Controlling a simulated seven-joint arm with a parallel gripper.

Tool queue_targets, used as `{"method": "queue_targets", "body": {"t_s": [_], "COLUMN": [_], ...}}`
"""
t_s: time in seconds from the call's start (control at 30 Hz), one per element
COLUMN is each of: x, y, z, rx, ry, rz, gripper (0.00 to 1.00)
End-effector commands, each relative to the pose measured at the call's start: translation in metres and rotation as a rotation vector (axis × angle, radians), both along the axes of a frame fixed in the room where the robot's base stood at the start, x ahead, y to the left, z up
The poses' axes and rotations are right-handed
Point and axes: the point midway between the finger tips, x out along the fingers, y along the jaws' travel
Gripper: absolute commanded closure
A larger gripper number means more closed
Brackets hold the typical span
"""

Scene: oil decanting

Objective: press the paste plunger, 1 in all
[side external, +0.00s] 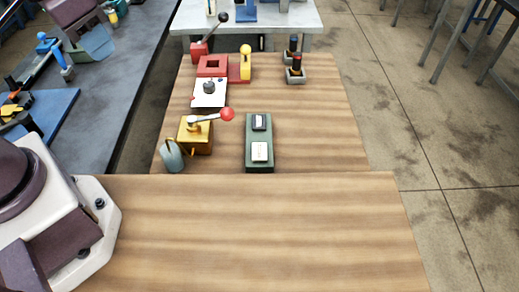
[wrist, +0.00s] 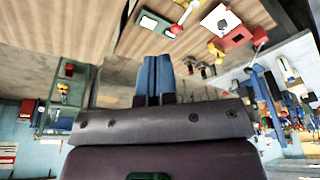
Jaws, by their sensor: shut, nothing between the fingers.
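No part is clearly marked as the paste plunger. A likely candidate is the yellow round-topped post (side external: 246,62) on a red base, at the back of the wooden table; I cannot be sure. Beside it is a red block with a square opening (side external: 212,66); the red block also shows at the upper right of the wrist view (wrist: 237,38). My gripper (wrist: 158,62) shows in the wrist view with its two blue fingers together and empty. It is apart from the table things and touches none of them. It does not show in the side view.
A white plate with a dark knob (side external: 209,93), a yellow box with a red-ball lever (side external: 195,135), a grey jug (side external: 172,156) and a green tray (side external: 259,160) stand on the table. Two dark-topped items (side external: 295,70) stand back right. The front wooden surface (side external: 260,235) is clear.

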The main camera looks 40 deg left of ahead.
Motion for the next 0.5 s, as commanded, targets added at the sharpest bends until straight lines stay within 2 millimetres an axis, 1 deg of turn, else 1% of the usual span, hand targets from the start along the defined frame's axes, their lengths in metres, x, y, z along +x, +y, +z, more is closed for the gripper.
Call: {"method": "queue_targets", "body": {"t_s": [0.03, 0.27, 0.47, 0.5], "x": [0.009, 0.051, 0.088, 0.095], "y": [-0.003, -0.019, -0.035, -0.039], "z": [-0.011, -0.057, -0.106, -0.118], "rx": [-0.004, -0.05, -0.114, -0.131], "ry": [0.036, 0.099, 0.11, 0.109], "rz": [0.006, 0.137, 0.339, 0.388], "gripper": [1.0, 1.0, 1.0, 1.0]}}
